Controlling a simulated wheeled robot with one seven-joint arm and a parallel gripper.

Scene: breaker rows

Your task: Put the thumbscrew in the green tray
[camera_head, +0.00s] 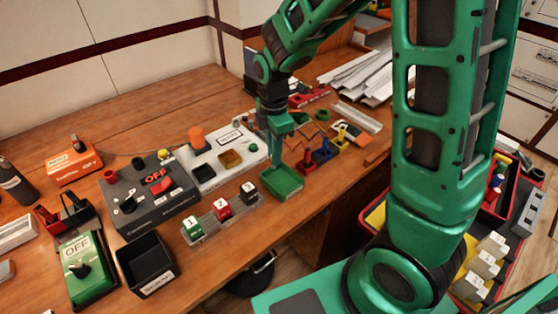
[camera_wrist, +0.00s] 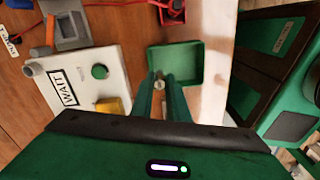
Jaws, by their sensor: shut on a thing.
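The green tray (camera_head: 283,188) sits on the wooden bench near its front edge. My gripper (camera_head: 277,164) is just above the tray, pointing down over its back-left part. In the wrist view the green tray (camera_wrist: 185,54) lies beyond my gripper (camera_wrist: 160,84). My gripper is shut on a small, pale, round piece, the thumbscrew (camera_wrist: 159,84), held between the fingertips. In the head view the thumbscrew is too small or hidden to make out. The tray's visible floor looks empty.
A white panel marked WAIT (camera_wrist: 95,80) with a green button stands close beside the tray. Numbered cubes on a rack (camera_head: 222,210), a grey OFF box (camera_head: 150,196) and a black bin (camera_head: 146,262) stand to the left. Red and blue holders (camera_head: 322,155) are to the right.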

